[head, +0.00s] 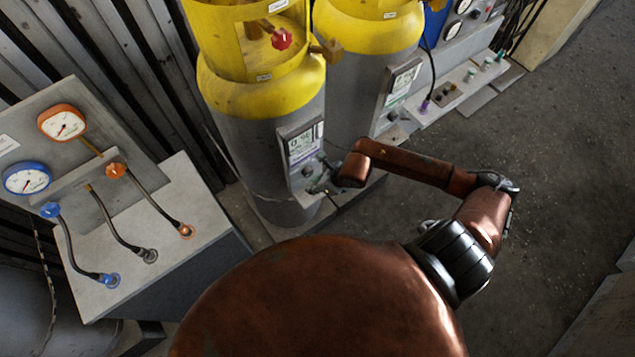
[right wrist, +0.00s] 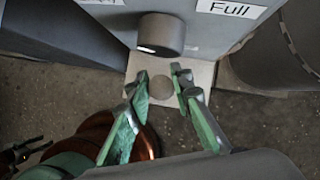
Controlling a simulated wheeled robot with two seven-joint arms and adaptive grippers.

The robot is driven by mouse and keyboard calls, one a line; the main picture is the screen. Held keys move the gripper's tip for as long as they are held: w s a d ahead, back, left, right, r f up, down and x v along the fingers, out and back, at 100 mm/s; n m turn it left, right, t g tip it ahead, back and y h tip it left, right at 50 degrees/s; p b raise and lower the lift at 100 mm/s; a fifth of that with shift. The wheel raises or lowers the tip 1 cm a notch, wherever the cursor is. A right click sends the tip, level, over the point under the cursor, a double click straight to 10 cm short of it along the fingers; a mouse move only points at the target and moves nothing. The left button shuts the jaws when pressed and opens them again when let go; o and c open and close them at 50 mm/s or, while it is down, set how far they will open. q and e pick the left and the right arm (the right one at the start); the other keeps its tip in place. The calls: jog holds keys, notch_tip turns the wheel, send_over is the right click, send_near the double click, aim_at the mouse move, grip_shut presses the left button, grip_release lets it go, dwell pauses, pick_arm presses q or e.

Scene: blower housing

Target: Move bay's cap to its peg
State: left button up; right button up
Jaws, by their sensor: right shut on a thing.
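A round grey cap (right wrist: 161,88) shows in the right wrist view, between the green fingers of my right gripper (right wrist: 160,76). The gripper is shut on it, over a pale plate (right wrist: 139,68). A dark grey cylindrical peg (right wrist: 161,33) sticks out from the bay panel just beyond the fingertips. In the head view, my right gripper (head: 322,181) is at the lower part of the bay panel (head: 301,139), in front of the nearer gas cylinder (head: 255,140). The cap is too small to make out there.
A second gas cylinder (head: 365,60) and bay panel (head: 397,91) stand just behind to the right. A gauge bench (head: 150,225) with several hoses is at the left. A "Full" label (right wrist: 231,9) is on the panel above. Open floor (head: 560,130) lies to the right.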

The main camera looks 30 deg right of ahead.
jog(key=shift+f+b, duration=1)
jog(key=shift+f, duration=0.4)
jog(key=o, duration=1)
jog(key=v, duration=1.2)
jog(key=shift+r, duration=0.1)
